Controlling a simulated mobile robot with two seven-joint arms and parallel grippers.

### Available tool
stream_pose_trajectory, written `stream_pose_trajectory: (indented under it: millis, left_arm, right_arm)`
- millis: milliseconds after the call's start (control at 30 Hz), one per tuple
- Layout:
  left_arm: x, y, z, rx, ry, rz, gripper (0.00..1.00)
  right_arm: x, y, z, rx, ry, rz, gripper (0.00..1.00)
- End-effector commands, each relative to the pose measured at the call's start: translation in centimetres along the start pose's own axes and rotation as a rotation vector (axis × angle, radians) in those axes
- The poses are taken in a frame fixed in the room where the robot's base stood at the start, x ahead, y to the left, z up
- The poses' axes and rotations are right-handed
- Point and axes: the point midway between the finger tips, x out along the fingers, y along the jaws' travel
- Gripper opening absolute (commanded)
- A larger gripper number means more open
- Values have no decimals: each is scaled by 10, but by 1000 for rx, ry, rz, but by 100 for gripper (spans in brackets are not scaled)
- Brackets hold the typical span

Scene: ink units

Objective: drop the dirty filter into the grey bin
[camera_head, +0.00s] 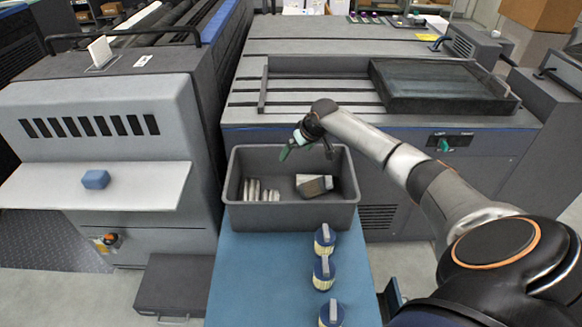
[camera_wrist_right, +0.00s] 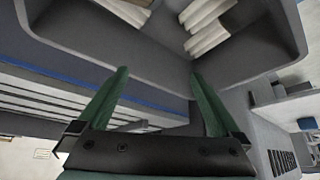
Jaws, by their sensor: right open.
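The grey bin (camera_head: 291,217) stands at the far end of the blue table, and its wall fills the top of the right wrist view (camera_wrist_right: 150,50). Inside it lie a pale pleated piece (camera_head: 262,191) at the left and a whitish-grey block (camera_head: 314,185) at the right. I cannot tell which of them is the dirty filter. My right gripper (camera_head: 306,150) is above the back part of the bin, with its green fingers spread. In the wrist view nothing is between the fingers (camera_wrist_right: 159,75). My left gripper is not in view.
Three blue-capped filters with cream pleats (camera_head: 324,270) stand in a row on the blue table (camera_head: 255,280). A blue block (camera_head: 96,180) sits on the shelf of the left machine. A large machine with a dark tray (camera_head: 440,85) is behind the bin. The table's left part is clear.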

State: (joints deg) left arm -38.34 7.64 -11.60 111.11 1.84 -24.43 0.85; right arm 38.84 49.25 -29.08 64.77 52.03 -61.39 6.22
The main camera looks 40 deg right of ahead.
Motion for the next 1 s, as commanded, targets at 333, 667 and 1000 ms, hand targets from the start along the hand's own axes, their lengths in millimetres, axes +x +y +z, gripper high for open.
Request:
stream_pose_trajectory:
  millis: [333, 667, 1000]
  left_arm:
    - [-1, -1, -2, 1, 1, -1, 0]
    - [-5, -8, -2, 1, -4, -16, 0]
    - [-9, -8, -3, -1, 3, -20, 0]
  right_arm:
    - [-7, 0, 0, -1, 0, 0, 100]
    - [-64, 1, 0, -4, 1, 3, 100]
    - [-118, 1, 0, -1, 0, 2, 100]
